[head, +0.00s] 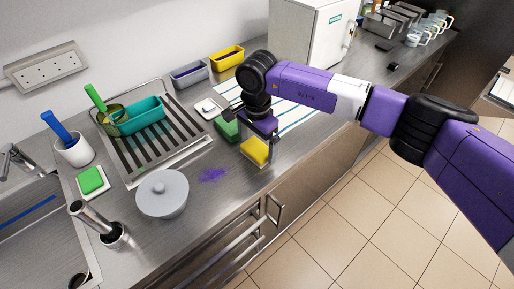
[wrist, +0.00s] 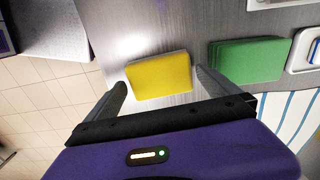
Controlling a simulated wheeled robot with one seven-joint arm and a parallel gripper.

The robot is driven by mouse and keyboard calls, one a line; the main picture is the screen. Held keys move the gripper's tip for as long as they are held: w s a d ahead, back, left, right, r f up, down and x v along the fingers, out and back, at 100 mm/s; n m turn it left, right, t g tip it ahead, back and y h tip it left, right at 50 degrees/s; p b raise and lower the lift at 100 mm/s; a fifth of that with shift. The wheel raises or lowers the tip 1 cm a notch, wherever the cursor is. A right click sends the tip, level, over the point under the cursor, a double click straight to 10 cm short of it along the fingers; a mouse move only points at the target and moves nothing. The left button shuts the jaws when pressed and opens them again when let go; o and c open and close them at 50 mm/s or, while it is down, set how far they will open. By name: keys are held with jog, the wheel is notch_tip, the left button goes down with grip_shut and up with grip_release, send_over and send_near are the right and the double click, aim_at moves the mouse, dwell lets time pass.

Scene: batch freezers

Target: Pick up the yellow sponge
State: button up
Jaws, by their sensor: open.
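The yellow sponge (head: 254,151) lies on the steel counter near its front edge in the head view. It also shows in the wrist view (wrist: 159,75), lying between the two fingers of my gripper (wrist: 160,88). My gripper (head: 258,138) is open, with one finger on each side of the sponge. I cannot tell whether either finger touches it. Part of the sponge is hidden by my gripper in the head view.
A green sponge (wrist: 246,60) lies close beside the yellow one, next to a small white dish (head: 208,107). A grey lidded pot (head: 162,194), a purple spill (head: 213,175) and a drying rack (head: 176,138) are to the left. A striped cloth (head: 290,116) lies behind my gripper.

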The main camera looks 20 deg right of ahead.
aim_at(257, 148)
jog(key=shift+f, duration=0.85)
jog(key=shift+c, duration=0.2)
jog(key=c, duration=1.1)
notch_tip(257, 148, up, 20)
jog(key=b, duration=0.3)
